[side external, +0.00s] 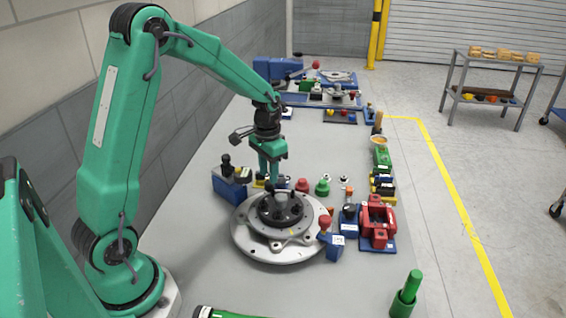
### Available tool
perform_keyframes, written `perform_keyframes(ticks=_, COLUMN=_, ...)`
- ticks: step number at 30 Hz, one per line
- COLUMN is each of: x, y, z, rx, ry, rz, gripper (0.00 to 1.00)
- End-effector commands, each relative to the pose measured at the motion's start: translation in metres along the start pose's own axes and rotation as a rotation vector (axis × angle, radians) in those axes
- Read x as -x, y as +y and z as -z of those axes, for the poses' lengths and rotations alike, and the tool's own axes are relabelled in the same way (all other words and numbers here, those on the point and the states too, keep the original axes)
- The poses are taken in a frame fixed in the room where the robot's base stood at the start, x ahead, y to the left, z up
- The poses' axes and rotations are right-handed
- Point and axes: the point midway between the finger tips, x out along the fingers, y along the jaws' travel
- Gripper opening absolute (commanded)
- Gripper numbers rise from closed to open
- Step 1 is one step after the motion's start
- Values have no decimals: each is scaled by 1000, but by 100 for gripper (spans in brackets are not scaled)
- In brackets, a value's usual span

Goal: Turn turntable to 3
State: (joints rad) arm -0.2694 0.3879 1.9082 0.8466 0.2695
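The turntable (250,242) is a round silver disc with a dark hub (281,207) at its centre, on the grey table in the middle of the side external view. No number on the turntable is legible at this size. My gripper (273,180) points down just above the far side of the hub. Its fingertips are small and partly merge with the hub and the small parts behind. I cannot tell whether it touches the hub or whether the fingers are open or shut.
A blue block with a black knob (230,182) stands left of the turntable. A blue part with a red knob (331,242) and a red fixture (378,222) stand close on its right. A green cylinder (406,296) is at the front right.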

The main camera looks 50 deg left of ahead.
Motion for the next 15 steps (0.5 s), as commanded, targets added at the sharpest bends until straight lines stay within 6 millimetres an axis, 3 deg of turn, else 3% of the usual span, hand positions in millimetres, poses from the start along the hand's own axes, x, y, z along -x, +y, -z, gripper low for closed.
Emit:
perform_keyframes(ticks=7, x=-26, y=0, z=0, rx=0, ry=0, rz=0, gripper=32)
perform_keyframes(ticks=15, x=-33, y=0, z=0, rx=0, ry=1, rz=0, gripper=32)
